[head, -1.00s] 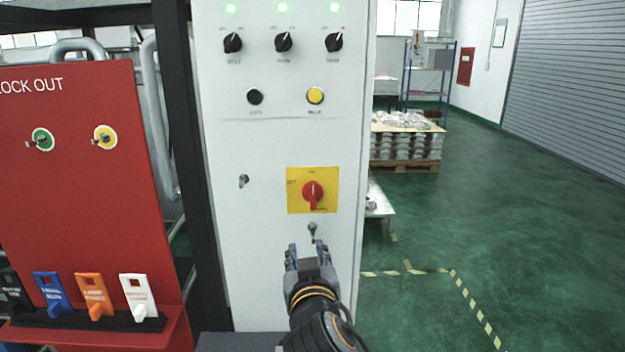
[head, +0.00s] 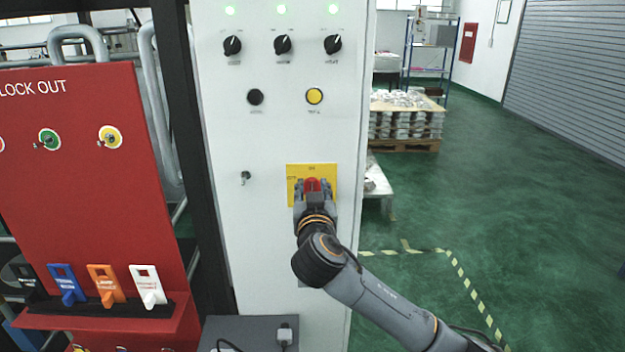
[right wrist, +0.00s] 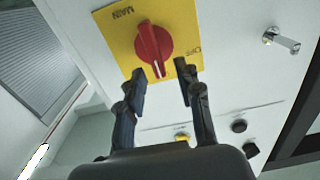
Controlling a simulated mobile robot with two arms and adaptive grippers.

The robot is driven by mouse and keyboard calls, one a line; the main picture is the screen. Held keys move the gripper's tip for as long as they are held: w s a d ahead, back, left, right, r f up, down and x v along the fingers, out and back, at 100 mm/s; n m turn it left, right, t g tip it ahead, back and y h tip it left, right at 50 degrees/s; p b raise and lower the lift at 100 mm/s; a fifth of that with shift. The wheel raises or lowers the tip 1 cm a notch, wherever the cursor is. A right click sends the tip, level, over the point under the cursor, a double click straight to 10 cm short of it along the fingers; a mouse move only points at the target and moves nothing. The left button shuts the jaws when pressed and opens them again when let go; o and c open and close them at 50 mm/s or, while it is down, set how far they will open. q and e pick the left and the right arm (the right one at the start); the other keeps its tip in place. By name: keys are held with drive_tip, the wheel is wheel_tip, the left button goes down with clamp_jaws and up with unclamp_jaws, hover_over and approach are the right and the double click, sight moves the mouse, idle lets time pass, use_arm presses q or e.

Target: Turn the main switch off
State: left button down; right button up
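The main switch is a red rotary knob (head: 313,184) on a yellow plate (head: 297,171) on the white cabinet. In the right wrist view the red knob (right wrist: 153,46) has a white mark pointing toward the picture's bottom, and OFF is printed at the plate's right. My right gripper (head: 313,188) is in front of the knob and hides part of it. In the right wrist view its two fingers (right wrist: 160,76) are open, apart, with the knob's lower end near the gap between the tips. I cannot tell whether they touch it. My left gripper is not in view.
The cabinet face (head: 225,130) also carries black selector knobs, a black button (head: 255,97), a yellow button (head: 314,96) and a metal latch (head: 245,177). A red lockout board (head: 80,215) with coloured tags stands at left. The green floor at right is open.

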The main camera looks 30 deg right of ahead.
drive_tip(key=shift+w+d, duration=0.25)
drive_tip(key=shift+w, duration=0.1)
clamp_jaws()
